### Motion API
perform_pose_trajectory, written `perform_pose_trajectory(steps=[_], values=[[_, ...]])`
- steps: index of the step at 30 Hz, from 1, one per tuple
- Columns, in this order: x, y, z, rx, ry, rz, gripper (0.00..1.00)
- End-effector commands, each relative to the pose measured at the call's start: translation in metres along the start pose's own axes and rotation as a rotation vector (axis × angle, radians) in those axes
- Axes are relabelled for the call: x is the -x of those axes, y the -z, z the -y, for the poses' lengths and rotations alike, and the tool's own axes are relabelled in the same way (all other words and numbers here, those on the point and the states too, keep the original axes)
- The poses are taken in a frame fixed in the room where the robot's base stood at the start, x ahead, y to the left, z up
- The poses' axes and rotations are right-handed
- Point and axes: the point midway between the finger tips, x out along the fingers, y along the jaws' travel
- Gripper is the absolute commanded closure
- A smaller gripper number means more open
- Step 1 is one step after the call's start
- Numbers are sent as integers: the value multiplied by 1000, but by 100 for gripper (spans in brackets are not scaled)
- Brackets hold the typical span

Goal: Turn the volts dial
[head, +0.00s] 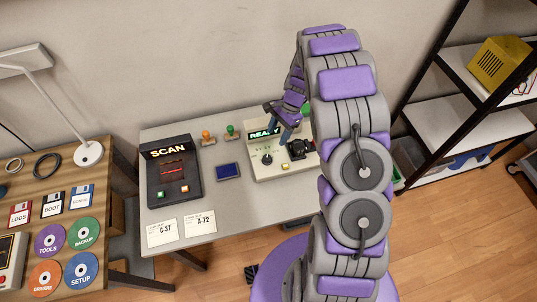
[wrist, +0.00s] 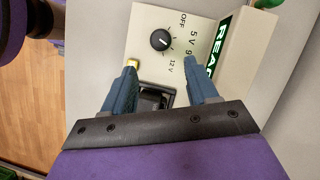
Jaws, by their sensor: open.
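The volts dial (wrist: 160,40) is a round black knob with a white pointer mark, on a cream panel marked OFF, 5 V, 9 and 12 V. I cannot tell exactly which mark the pointer meets. In the head view the dial (head: 267,159) sits at the left of the cream READY unit (head: 262,172). My gripper (wrist: 160,64) is open and empty, its two blue fingers apart, and the dial shows beyond the fingertips. In the head view my gripper (head: 292,127) is over the unit, to the upper right of the dial.
A black part (wrist: 152,98) of the unit shows between my fingers, with a yellow button (wrist: 133,64) by the left fingertip. The dark SCAN device (head: 172,188), a blue-screened item (head: 228,171) and two paper cards lie left on the grey table (head: 215,240). A black shelf stands right.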

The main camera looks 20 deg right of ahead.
Motion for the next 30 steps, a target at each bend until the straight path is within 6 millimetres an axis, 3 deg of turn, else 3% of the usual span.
perform_pose_trajectory(steps=[6, 15, 21, 30], values=[[-47, 0, 0, -1, -3, 3, 42], [-95, 0, 0, 0, -1, 2, 42], [-109, 0, 0, 0, -1, 1, 42], [-110, 0, 0, 0, 1, 0, 42]])
